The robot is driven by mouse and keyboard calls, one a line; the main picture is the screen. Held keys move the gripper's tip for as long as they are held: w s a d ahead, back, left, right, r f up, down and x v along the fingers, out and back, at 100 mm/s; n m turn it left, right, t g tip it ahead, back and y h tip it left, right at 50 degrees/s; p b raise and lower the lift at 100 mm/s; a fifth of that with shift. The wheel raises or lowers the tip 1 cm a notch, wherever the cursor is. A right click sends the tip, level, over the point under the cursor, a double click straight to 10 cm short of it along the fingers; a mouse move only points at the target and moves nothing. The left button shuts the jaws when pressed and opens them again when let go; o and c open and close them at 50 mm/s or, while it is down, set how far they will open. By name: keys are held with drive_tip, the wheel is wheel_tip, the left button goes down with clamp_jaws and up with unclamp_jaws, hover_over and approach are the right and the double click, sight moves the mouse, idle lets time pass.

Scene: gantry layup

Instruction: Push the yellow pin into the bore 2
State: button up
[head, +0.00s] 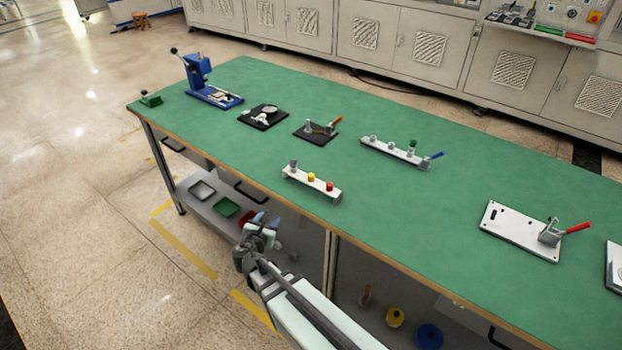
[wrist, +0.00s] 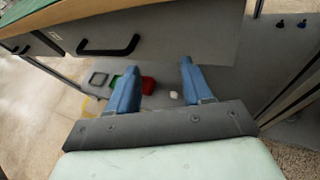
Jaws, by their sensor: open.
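The yellow pin (head: 311,177) stands upright in the white block (head: 297,177) near the front edge of the table, between a grey pin (head: 293,165) and a red pin (head: 329,186). A second white strip (head: 377,146) lies farther back, with several grey round parts, a green-topped part (head: 412,145) and a blue lever. I cannot make out which hole is bore 2. My gripper (head: 265,219) is in front of the table edge, left of and nearer than the yellow pin. In the wrist view its blue fingers (wrist: 157,77) are apart with nothing held.
On the green table (head: 460,190) are a blue press (head: 199,75), two black plates with fixtures (head: 263,117), and a white plate with a red-handled clamp (head: 515,230). Trays (head: 202,190) lie on the shelf below. A drawer handle (wrist: 108,47) shows in the wrist view.

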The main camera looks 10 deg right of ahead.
sight(310, 177)
drive_tip(key=w+a+r+n+t+y, duration=0.1)
drive_tip(key=a+r+n+t, duration=0.1)
drive_tip(key=r, duration=0.3)
drive_tip(key=w+a+r+n+t, duration=0.1)
drive_tip(key=r+n, duration=0.1)
drive_tip(key=r, duration=0.3)
drive_tip(key=d+r+m+h, duration=0.1)
drive_tip(key=d, duration=0.4)
drive_tip(key=s+d+r+m+h, duration=0.1)
drive_tip(key=d, duration=0.4)
drive_tip(key=d+r+h, duration=0.1)
drive_tip(key=d, duration=0.4)
drive_tip(key=shift+s+d+r+m, duration=0.2)
drive_tip(key=shift+d+m, duration=0.1)
drive_tip(key=shift+m, duration=0.1)
drive_tip(key=shift+w+d+h, duration=0.15)
drive_tip(key=shift+d+h, duration=0.15)
drive_tip(key=shift+x, duration=2.4)
clamp_jaws()
